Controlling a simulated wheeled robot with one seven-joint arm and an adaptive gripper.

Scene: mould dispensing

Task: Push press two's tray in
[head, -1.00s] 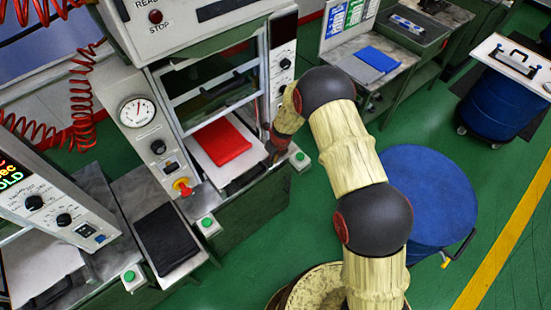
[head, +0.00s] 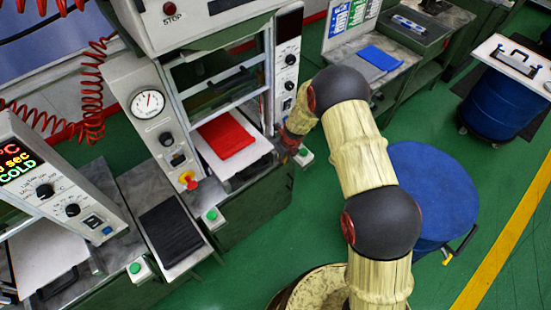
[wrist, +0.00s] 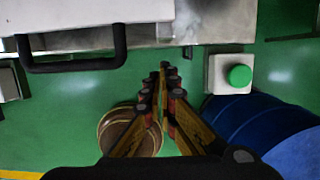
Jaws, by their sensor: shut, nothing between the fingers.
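The press in the middle of the head view has a pale tray (head: 262,152) in its opening, with a red slab (head: 227,135) lying on it. I cannot read a press number. In the wrist view, the tray (wrist: 70,18) shows at upper left, its black bar handle (wrist: 75,65) sticking out over the green floor. My gripper (wrist: 163,68) is shut and empty, its fingertips just right of the handle and below the press's metal front edge; I see no clear contact.
A green button box (wrist: 232,75) is close right of my fingers. A blue drum (head: 430,190) stands beside my arm. A dark slab (head: 170,232) lies on the bench front left of the press, near another press (head: 55,195).

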